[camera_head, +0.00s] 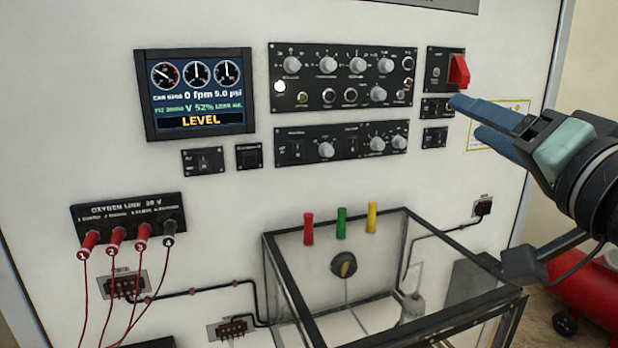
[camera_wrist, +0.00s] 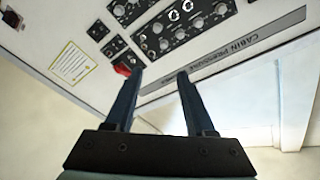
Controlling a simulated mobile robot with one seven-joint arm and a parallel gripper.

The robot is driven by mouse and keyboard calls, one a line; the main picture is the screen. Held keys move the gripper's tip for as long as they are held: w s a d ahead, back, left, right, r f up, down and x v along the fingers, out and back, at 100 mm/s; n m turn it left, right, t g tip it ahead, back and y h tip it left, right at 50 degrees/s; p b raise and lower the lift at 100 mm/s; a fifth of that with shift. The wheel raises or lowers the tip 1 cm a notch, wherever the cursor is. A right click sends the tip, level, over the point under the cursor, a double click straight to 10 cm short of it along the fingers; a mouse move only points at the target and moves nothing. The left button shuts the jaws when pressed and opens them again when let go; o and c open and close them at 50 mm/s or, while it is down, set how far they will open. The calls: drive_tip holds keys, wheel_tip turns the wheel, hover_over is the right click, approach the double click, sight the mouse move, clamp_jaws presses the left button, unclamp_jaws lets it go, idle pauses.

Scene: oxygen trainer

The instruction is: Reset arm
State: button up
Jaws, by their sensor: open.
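My gripper (camera_head: 464,113) is at the right of the head view, in front of the panel's right side. Its blue fingers point left, just below a red switch cover (camera_head: 459,71) that stands out from its black plate. In the wrist view my gripper (camera_wrist: 159,75) shows two dark blue fingers, spread apart with nothing between them. There the red cover (camera_wrist: 122,69) shows just left of the left fingertip; whether they touch I cannot tell.
A display (camera_head: 198,93) reading LEVEL and knob panels (camera_head: 343,77) fill the white board. Below stands a clear box with a black frame (camera_head: 394,331), with red, green and yellow pieces at its back edge. Red leads hang at left. A red tank (camera_head: 590,300) lies at lower right.

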drive_tip(key=a+r+n+t+h, duration=0.1)
drive_tip(key=a+n+t+h, duration=0.1)
drive_tip(key=a, duration=0.5)
drive_tip(key=s+a+r+n+t+h, duration=0.1)
drive_tip(key=s+a+r+n+t, duration=0.3)
drive_tip(key=s+a, duration=0.7)
wheel_tip(320, 180, up, 2)
drive_tip(key=shift+s+a+r+t+b, duration=0.25)
drive_tip(key=shift+s+t+b, duration=0.1)
drive_tip(key=shift+s+t, duration=0.65)
drive_tip(key=shift+w, duration=0.15)
